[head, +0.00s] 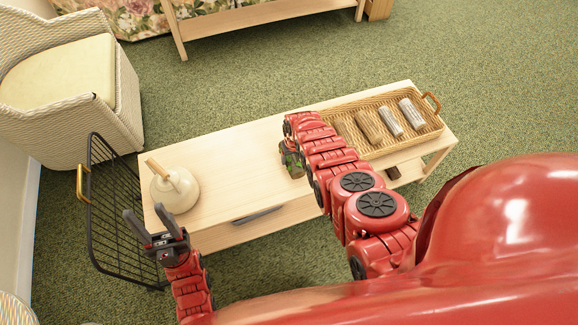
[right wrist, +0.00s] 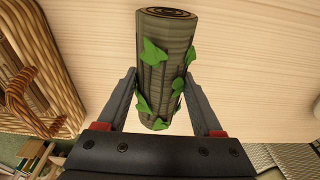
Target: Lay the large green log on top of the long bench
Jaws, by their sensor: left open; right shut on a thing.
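The large green log (right wrist: 165,60), grey-brown bark with green leaves, is between the fingers of my right gripper (right wrist: 160,85) in the right wrist view. In the head view the log (head: 291,160) shows partly from behind my right arm, over the middle of a light wood table with a drawer (head: 240,140). I cannot tell whether it touches the tabletop. My right gripper is shut on it. A long light wood bench (head: 250,17) stands at the top of the head view, cut off by the edge. My left gripper (head: 150,228) is open and empty by the table's left front corner.
A wicker tray (head: 372,146) with several brown and grey logs is on the table's right end. A white rounded object with a wooden handle (head: 175,190) is on its left end. A black wire rack (head: 105,215) and a wicker chair (head: 65,85) stand left. Green carpet separates table and bench.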

